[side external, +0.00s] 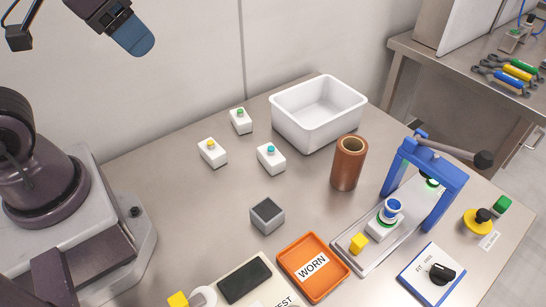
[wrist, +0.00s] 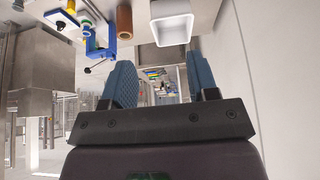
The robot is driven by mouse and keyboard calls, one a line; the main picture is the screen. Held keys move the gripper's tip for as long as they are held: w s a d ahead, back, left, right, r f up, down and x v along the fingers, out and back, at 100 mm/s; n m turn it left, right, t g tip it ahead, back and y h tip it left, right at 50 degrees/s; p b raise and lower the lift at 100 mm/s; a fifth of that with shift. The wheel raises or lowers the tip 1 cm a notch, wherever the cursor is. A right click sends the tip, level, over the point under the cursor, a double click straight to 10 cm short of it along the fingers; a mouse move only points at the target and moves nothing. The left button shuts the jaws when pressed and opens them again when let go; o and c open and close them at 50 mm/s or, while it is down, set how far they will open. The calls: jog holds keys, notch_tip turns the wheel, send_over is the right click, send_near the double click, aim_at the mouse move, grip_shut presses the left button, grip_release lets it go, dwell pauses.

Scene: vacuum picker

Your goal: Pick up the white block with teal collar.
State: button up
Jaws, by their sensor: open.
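The white block with teal collar (side external: 271,161) stands on the metal table in the side external view, the rightmost of three similar white blocks. My gripper (side external: 133,38) is high at the upper left, well above and apart from the block. In the wrist view my gripper (wrist: 160,76) shows two blue fingers spread apart with nothing held between them. The block cannot be made out in the wrist view.
A white block with a yellow top (side external: 212,154) and one with a green top (side external: 241,123) stand nearby. A white bin (side external: 290,129) is behind, a brown cylinder (side external: 348,165) to the right.

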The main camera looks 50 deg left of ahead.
jog(key=o, duration=0.8)
